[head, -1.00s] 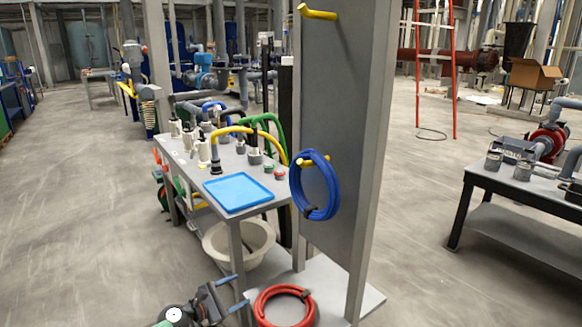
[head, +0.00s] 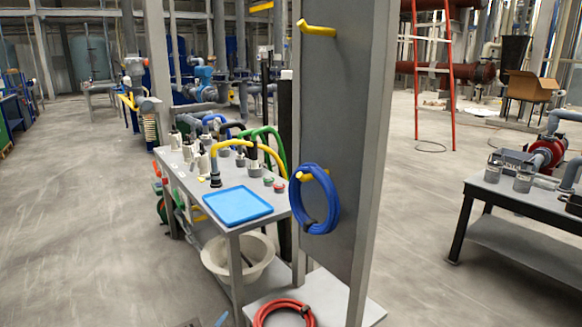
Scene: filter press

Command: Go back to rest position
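Only a sliver of my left gripper (head: 221,319) shows at the bottom edge of the head view, left of the grey stand's base; whether it is open or shut is not visible. My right gripper is not in view. A coiled blue hose (head: 332,205) hangs on the lower yellow hook (head: 306,177) of the grey upright panel (head: 340,115). The upper yellow hook (head: 318,29) is empty. A coiled red hose (head: 268,308) lies on the stand's base (head: 345,300), partly cut off by the frame.
A grey workbench (head: 180,165) with a blue tray (head: 237,204), pipe fittings and bent hoses stands left of the panel. A white basin (head: 215,262) sits underneath. A dark-framed table (head: 530,198) stands at right. Open floor (head: 80,220) lies at left.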

